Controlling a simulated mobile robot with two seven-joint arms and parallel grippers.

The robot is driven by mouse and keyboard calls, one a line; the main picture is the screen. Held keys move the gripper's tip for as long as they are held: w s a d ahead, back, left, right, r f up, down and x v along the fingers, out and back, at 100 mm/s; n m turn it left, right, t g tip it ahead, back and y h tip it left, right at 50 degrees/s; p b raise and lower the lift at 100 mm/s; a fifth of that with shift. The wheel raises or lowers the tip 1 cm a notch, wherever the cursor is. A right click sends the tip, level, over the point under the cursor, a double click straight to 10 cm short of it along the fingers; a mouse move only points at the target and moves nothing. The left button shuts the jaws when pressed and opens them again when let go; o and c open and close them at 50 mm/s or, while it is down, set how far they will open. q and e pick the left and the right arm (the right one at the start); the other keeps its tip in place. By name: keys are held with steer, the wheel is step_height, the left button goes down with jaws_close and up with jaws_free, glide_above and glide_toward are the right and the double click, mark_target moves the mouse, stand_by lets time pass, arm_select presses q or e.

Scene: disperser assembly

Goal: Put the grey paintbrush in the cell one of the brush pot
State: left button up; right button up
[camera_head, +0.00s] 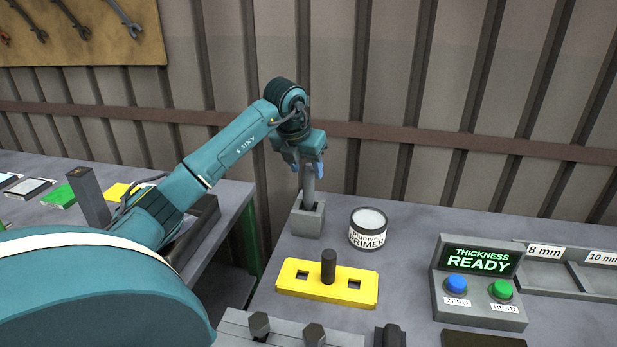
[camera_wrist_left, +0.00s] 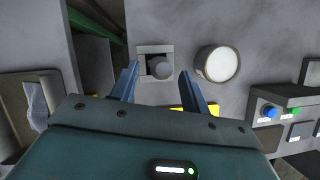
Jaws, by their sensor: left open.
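The grey paintbrush (camera_head: 309,187) stands about upright in the small grey brush pot (camera_head: 307,222) near the back left edge of the bench. In the left wrist view the end of the paintbrush (camera_wrist_left: 161,68) shows inside the outline of the brush pot (camera_wrist_left: 143,49). I cannot tell which cell it stands in. My left gripper (camera_head: 309,168) is above the pot, pointing down, with its fingers on either side of the brush's upper part. In the left wrist view this gripper (camera_wrist_left: 159,71) is open, with gaps visible beside the brush. My right gripper is not in view.
A primer tin (camera_head: 368,228) stands close right of the pot. A yellow plate (camera_head: 303,284) with a dark peg lies in front. A thickness gauge (camera_head: 478,284) with two buttons stands farther right. A gap separates this bench from the left bench (camera_head: 218,225).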

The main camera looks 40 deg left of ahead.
arm_select(q)
steer(key=v, duration=0.7)
steer(key=shift+s+r, duration=0.2)
steer(key=shift+r, duration=0.1)
steer(key=shift+f, duration=0.1)
